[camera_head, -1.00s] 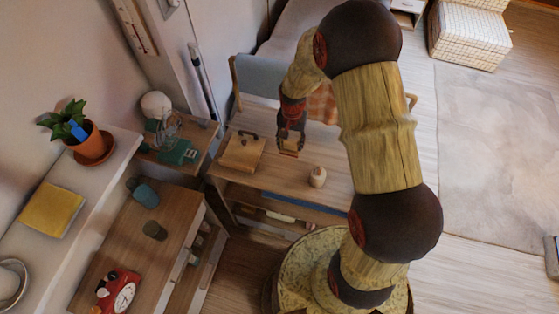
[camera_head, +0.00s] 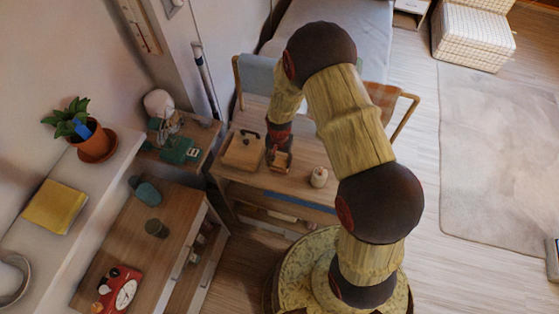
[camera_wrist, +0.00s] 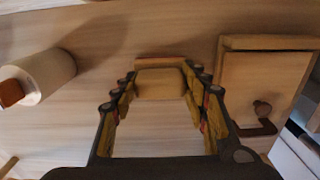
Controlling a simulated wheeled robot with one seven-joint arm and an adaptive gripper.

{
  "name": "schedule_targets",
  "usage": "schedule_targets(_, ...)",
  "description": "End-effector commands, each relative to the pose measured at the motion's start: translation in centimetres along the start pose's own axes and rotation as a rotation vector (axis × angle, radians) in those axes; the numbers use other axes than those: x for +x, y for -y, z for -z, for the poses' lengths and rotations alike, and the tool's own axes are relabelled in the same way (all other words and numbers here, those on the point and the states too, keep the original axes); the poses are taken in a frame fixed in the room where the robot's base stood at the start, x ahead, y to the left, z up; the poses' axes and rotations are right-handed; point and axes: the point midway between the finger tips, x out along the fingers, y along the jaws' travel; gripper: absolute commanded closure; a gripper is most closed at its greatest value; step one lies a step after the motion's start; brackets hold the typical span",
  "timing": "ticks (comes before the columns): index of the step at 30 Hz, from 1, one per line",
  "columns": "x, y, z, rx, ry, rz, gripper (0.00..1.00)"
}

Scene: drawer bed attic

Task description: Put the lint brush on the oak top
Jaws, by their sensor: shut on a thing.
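My gripper (camera_head: 279,155) is shut on a small tan, block-shaped thing with a reddish-brown edge, which looks like the lint brush (camera_head: 281,162). In the wrist view the brush (camera_wrist: 160,85) sits between the fingertips of my gripper (camera_wrist: 161,92). It is over the light wooden desk top (camera_head: 290,184), which looks like the oak top and also fills the wrist view (camera_wrist: 150,135). I cannot tell whether the brush touches the surface. My gripper hides part of it.
A tan box with a dark handle (camera_head: 243,151) stands on the desk just left of my gripper. A pale jar (camera_head: 319,177) stands to the right. Desk between them is clear. A chair (camera_head: 400,110) is behind.

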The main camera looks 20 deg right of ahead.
Motion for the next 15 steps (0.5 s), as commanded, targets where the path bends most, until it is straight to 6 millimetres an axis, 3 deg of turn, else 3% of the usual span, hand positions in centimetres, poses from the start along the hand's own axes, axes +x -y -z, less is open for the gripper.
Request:
schedule_targets(5,0.34,-0.03,-0.02,0.0,0.001,0.0,0.75)
schedule_targets(6,0.39,-0.03,-0.03,0.0,0.001,-0.001,0.54)
schedule_targets(15,0.28,-0.03,-0.03,0.0,0.001,-0.001,0.38)
